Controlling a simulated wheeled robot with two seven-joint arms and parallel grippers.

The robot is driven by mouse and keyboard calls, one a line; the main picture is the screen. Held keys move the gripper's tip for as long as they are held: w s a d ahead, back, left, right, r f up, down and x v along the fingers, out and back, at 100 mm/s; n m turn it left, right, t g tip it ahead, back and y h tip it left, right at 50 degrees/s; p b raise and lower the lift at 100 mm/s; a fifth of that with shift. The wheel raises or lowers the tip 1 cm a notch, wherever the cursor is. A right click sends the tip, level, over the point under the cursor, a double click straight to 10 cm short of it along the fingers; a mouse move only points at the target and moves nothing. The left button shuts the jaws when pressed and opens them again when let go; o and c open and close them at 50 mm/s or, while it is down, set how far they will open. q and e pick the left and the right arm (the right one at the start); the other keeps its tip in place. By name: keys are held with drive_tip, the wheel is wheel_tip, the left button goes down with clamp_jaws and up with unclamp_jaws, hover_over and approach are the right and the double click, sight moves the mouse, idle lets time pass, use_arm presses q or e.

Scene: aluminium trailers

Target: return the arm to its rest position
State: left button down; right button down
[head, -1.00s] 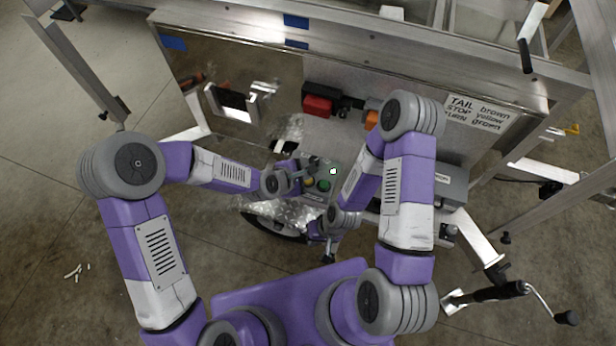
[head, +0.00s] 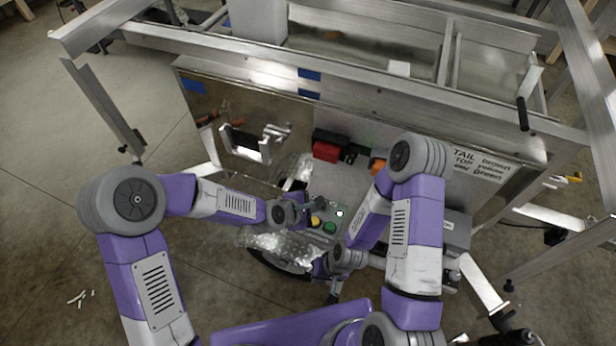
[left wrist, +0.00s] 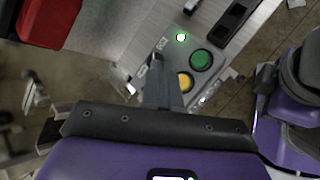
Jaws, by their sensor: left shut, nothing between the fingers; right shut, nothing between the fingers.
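My left arm (head: 225,202) reaches in from the left, bent at the elbow. Its gripper (head: 313,206) is shut and empty, just above the control box (head: 343,226). In the left wrist view the left gripper (left wrist: 160,82) shows its fingers together, beside the yellow button (left wrist: 185,82) and green button (left wrist: 201,60). A small lamp (left wrist: 180,37) on the box glows whitish green. I cannot tell if the fingers touch the box. My right arm (head: 402,225) is folded downward. Its gripper (head: 333,292) is small, shut and empty, and hangs low near the trailer's front.
The aluminium trailer frame (head: 430,95) spans the back. A wheel (head: 280,262) sits below the box. The floor at the left is open, with small white scraps (head: 79,298).

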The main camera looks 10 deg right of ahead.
use_arm(q)
drive_tip(key=s+a+f+m+g+y, duration=0.1)
drive_tip(key=s+a+f+m+g, duration=0.1)
drive_tip(key=s+a+f+m, duration=0.4)
drive_tip(key=s+a+f+m+g+y, duration=0.2)
drive_tip(key=s+a+f+m, duration=0.4)
drive_tip(key=a, duration=0.9)
drive_tip(key=s+f, duration=0.3)
drive_tip(key=f, duration=0.2)
drive_tip(key=shift+m+y, duration=0.3)
drive_tip(key=shift+m, duration=0.1)
